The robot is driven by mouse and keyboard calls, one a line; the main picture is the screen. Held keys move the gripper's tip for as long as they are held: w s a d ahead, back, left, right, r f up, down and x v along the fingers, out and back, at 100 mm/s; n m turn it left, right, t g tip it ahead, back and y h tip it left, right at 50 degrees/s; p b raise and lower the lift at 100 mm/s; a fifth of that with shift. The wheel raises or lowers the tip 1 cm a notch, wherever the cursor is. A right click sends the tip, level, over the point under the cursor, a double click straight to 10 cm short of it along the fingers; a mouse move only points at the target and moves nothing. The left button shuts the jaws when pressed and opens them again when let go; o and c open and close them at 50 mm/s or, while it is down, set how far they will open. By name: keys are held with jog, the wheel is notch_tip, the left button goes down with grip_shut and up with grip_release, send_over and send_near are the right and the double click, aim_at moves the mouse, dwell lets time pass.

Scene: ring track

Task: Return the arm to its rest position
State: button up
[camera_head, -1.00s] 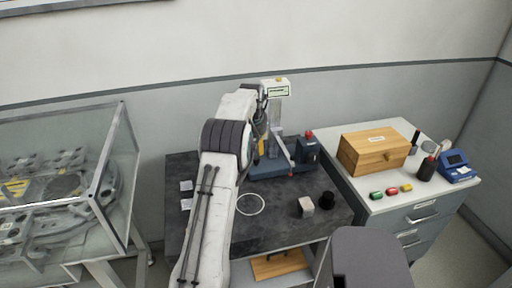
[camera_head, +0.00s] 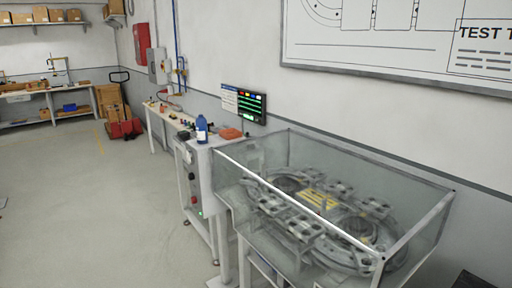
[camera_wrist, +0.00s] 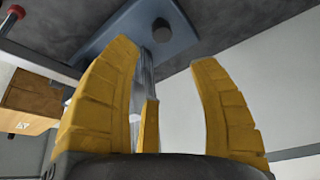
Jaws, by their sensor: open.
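My gripper (camera_wrist: 163,52) shows only in the wrist view. Beyond the fingers are a blue base plate (camera_wrist: 185,35) with a dark round knob (camera_wrist: 162,30) and a metal post (camera_wrist: 140,90), partly hidden by the left finger. I cannot tell how far they are from the fingers. The arm does not show in the head view now, so its overall pose is hidden.
In the wrist view a wooden box (camera_wrist: 32,97) and a red knob (camera_wrist: 16,11) are at left. The head view shows the glass-walled ring track case (camera_head: 425,225), a bench with a blue bottle (camera_head: 201,128), a lit screen (camera_head: 252,106), and open floor (camera_head: 110,210) at left.

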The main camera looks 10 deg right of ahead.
jog(key=a+f+y, duration=0.1)
jog(key=a+f, duration=0.3)
jog(key=a+f+y, duration=0.2)
jog(key=a+f, duration=0.2)
jog(key=f, duration=0.1)
jog(key=shift+w, duration=0.1)
jog(key=shift+y, duration=0.9)
jog(key=a, duration=0.7)
jog(key=shift+w+a+f, duration=0.3)
jog(key=shift+w+f, duration=0.05)
jog(key=w+a+r+n+t, duration=0.1)
jog(key=w+a+r+n, duration=0.5)
jog(key=a, duration=1)
jog(key=w+a+r+n+t, duration=0.2)
jog(key=w+a+r+n, duration=0.4)
jog(key=a, duration=1)
jog(key=w+a+r+n+t, duration=0.1)
jog(key=w+a+r+n, duration=0.5)
jog(key=a, duration=0.9)
jog(key=shift+a, duration=0.4)
